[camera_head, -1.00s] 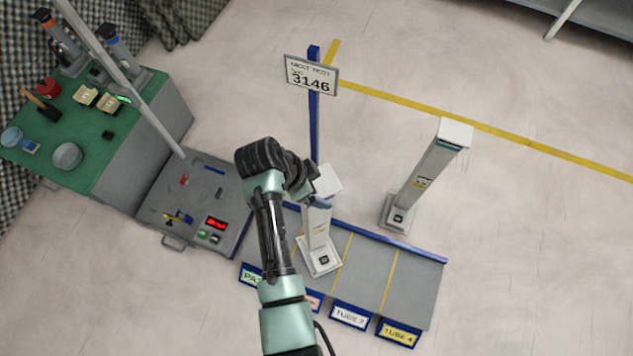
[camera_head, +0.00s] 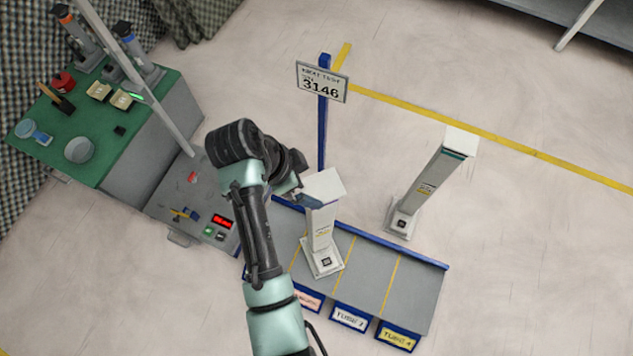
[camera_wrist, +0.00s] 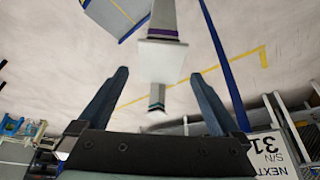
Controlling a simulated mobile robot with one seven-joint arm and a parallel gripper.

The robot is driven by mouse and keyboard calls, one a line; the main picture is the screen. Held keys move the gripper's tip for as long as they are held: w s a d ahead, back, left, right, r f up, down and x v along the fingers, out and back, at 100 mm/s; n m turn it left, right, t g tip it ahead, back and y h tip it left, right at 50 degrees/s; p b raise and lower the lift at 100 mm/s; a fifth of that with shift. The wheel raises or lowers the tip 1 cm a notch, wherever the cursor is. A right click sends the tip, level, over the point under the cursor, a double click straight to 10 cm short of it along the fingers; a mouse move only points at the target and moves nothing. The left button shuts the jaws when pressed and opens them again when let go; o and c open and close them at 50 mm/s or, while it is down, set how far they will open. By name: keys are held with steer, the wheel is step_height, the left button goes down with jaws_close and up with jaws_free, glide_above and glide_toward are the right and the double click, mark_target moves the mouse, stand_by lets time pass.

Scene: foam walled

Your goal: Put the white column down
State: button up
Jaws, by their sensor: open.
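A white column (camera_head: 321,229) with a wide square top stands upright on the grey slotted platform (camera_head: 372,277), its base in a slot left of the middle. It also shows in the wrist view (camera_wrist: 162,58), with a purple band under its top, ahead of the fingers. My gripper (camera_head: 303,194) is beside the column's upper left side. The wrist view shows its two blue-grey fingers (camera_wrist: 160,76) spread wide with nothing clamped between them. Whether a finger still touches the column I cannot tell.
A second white column (camera_head: 428,187) with a teal band stands on the floor behind the platform. A blue post with a sign (camera_head: 321,83) rises behind my gripper. A grey box (camera_head: 193,203) and green-topped bench (camera_head: 95,130) stand left. Floor to the right is clear.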

steer(key=shift+v, duration=1.6)
steer(key=w+r+n+t+y, duration=0.15)
steer(key=w+r+t, duration=0.3)
steer(key=r, duration=0.65)
steer(key=w+r+n+t+y, duration=0.1)
steer(key=w+r+n+t, duration=0.3)
steer(key=r, duration=0.6)
steer(key=w+r+n+t+y, duration=0.1)
steer(key=w+r+t, duration=0.4)
steer(key=r, duration=0.6)
steer(key=s+d+r+n+t, duration=0.2)
steer(key=s+r+t, duration=0.2)
steer(key=r, duration=0.6)
steer(key=s+d+r+n+t, duration=0.2)
steer(key=s+r, duration=0.4)
steer(key=r, duration=0.4)
steer(key=s+d+r+n+t, duration=0.1)
steer(key=s+r+t, duration=0.4)
steer(key=r, duration=0.5)
steer(key=shift+s+d+r+n+t+y, duration=0.15)
steer(key=shift+d+r+n+t+y, duration=0.2)
steer(key=shift+n, duration=0.2)
